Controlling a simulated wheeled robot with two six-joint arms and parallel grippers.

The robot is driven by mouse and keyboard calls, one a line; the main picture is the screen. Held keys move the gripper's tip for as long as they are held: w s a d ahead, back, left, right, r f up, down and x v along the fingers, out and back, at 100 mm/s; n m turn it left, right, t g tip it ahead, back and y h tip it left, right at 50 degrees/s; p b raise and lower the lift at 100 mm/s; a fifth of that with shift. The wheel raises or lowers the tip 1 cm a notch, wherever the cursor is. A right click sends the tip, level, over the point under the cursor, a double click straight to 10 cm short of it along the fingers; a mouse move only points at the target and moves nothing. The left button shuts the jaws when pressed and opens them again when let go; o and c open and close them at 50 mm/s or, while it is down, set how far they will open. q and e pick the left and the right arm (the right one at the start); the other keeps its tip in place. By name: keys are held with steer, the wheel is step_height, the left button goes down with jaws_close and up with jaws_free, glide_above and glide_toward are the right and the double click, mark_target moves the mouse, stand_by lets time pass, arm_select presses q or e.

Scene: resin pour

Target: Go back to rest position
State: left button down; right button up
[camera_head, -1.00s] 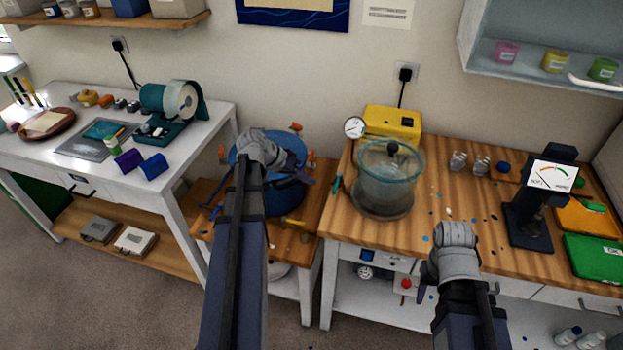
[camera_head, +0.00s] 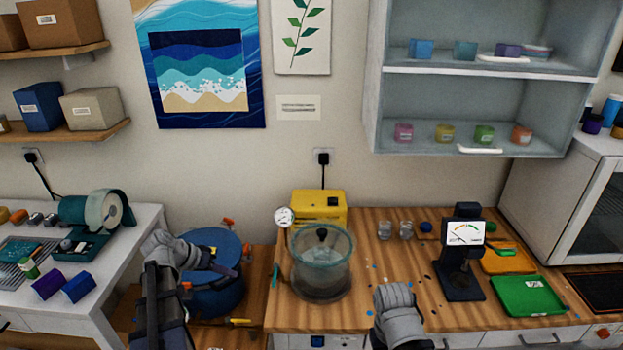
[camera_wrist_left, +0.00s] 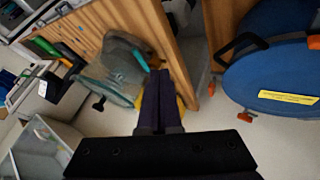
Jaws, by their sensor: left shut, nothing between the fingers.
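My left gripper (camera_head: 226,270) is shut and empty, held over the blue round pot (camera_head: 214,300) with orange clamps. Its dark fingers lie together in the left wrist view (camera_wrist_left: 158,85). That view also shows the pot's blue lid (camera_wrist_left: 262,65) to the right of the fingers, apart from them. My right gripper's grey wrist part (camera_head: 396,308) is at the bottom of the head view, in front of the wooden bench; its fingers are hidden or too dark to judge.
A clear round chamber (camera_head: 321,272) stands on the wooden bench (camera_head: 400,268), with a yellow box (camera_head: 318,207) behind it. A dial gauge stand (camera_head: 462,262) and a green tray (camera_head: 526,297) are to the right. A white table (camera_head: 130,245) is at the left.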

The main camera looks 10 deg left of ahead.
arm_select(q)
steer(key=s+d+f+m+g+y, duration=0.1)
steer(key=s+d+f+g, duration=0.1)
steer(key=d, duration=0.8)
steer(key=s+d+f+m+g+y, duration=0.1)
steer(key=d+f+g, duration=0.15)
steer(key=d, duration=0.75)
steer(key=s+d+m+g+y, duration=0.1)
steer(key=s+d+y, duration=0.3)
steer(key=s+d, duration=0.5)
steer(key=d, duration=0.4)
steer(key=shift+f+m+y, duration=0.25)
steer(key=shift+m+y, duration=0.15)
steer(key=shift+g, duration=0.25)
